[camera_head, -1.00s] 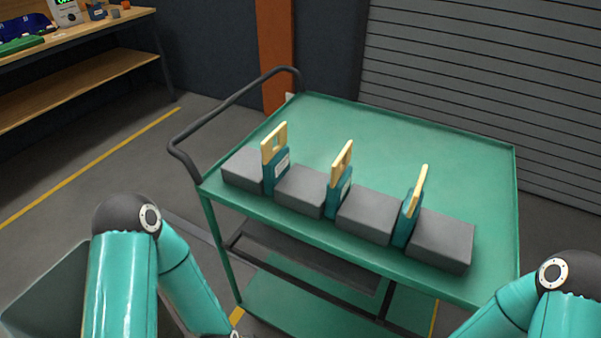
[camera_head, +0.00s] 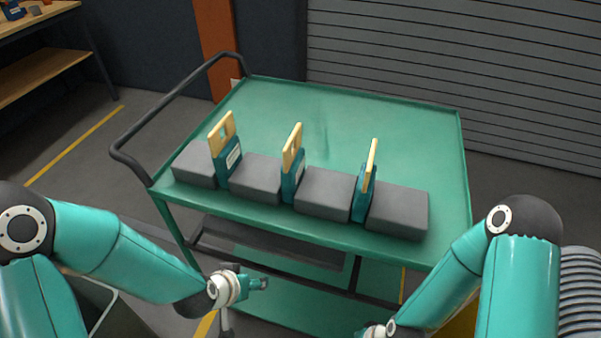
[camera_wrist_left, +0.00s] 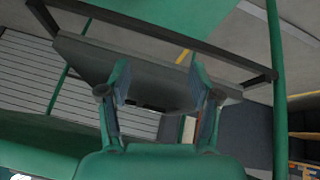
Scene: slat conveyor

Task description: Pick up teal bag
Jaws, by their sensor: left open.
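Three teal bags with pale yellow loop handles stand upright on the cart, between grey blocks: the left bag (camera_head: 229,166), the middle bag (camera_head: 291,186) and the right bag (camera_head: 362,200). The left and middle bags show white labels. My left gripper (camera_head: 248,300) is open and empty, in front of the cart and below its top edge. In the left wrist view its two fingers (camera_wrist_left: 160,80) stand apart with nothing between them. My right gripper (camera_head: 366,333) barely shows at the bottom edge, and its fingers are cut off.
The green cart (camera_head: 350,110) has a raised rim, a dark push handle (camera_head: 165,105) at its left and a lower shelf (camera_head: 290,300). Grey blocks (camera_head: 325,192) flank the bags in a row. The cart top behind them is clear. A wooden workbench (camera_head: 40,75) stands far left.

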